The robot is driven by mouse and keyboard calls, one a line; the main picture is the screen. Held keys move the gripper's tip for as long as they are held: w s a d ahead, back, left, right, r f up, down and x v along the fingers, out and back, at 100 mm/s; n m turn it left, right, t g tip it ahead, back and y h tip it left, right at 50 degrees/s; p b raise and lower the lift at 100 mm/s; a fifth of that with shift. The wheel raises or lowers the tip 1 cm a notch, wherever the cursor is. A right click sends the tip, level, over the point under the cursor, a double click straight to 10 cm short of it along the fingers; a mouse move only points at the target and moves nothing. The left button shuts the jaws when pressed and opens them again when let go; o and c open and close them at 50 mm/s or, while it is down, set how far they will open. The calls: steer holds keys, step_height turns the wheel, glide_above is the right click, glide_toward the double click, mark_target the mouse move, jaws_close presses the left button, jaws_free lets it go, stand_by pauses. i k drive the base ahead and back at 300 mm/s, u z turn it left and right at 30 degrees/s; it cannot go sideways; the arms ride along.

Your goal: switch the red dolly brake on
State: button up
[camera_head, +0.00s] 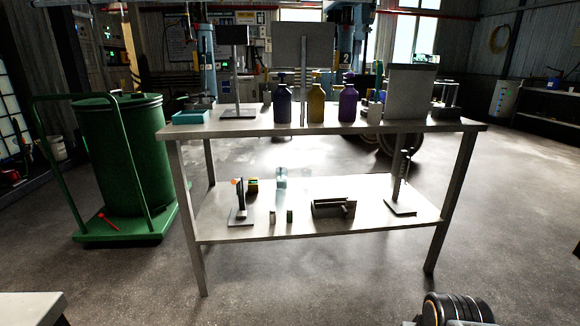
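The red dolly brake (108,222) is a small red lever on the front deck of the green dolly (126,238) at the left. The lever slants, with its upper end toward the left and its lower end toward the right. I cannot tell from this view which setting it is in. My gripper is not in view; only a dark, rounded part of my arm shows at the bottom right.
A two-level metal table (318,238) stands in the middle, right of the dolly, with bottles (317,103) and stands on top and small tools below. A pale surface corner (30,308) shows at bottom left. The floor before the dolly and table is clear.

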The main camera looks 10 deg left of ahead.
mark_target(100, 215)
steer(key=u, duration=0.15)
steer(key=i, duration=1.5)
steer(key=u, duration=1.5)
steer(key=i, duration=0.9)
steer(key=u, duration=0.95)
